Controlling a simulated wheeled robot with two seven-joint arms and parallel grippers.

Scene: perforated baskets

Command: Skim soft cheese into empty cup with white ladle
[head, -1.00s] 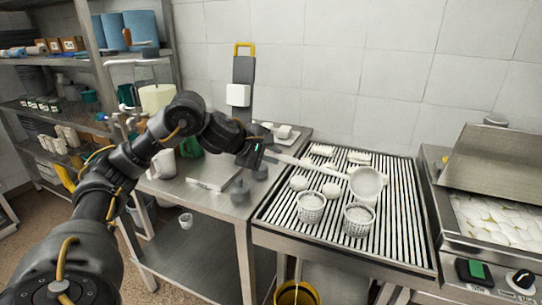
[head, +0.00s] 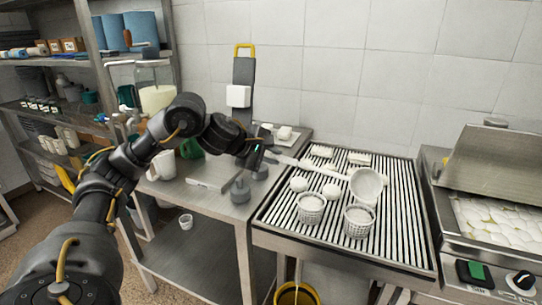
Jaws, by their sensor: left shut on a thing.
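My left gripper (head: 256,154) is shut on the handle of a white ladle (head: 366,184). The ladle reaches out to the right, and its round bowl hangs over the slatted rack. Two white perforated cups stand upright on the rack: the left cup (head: 311,208) and the right cup (head: 358,221), just below the ladle bowl. Both look filled with white up to the rim. Soft white cheese (head: 497,219) lies in pieces in the open steel vat (head: 446,232) at the right. My right gripper is not in view.
The slatted rack (head: 276,215) also carries white rounds (head: 331,190) and white blocks (head: 358,158) at the back. A steel table (head: 222,200) on the left holds grey weights (head: 240,190) and a white jug (head: 162,166). The raised vat lid (head: 494,165) stands behind the vat. A small white cup (head: 186,221) sits on the lower shelf.

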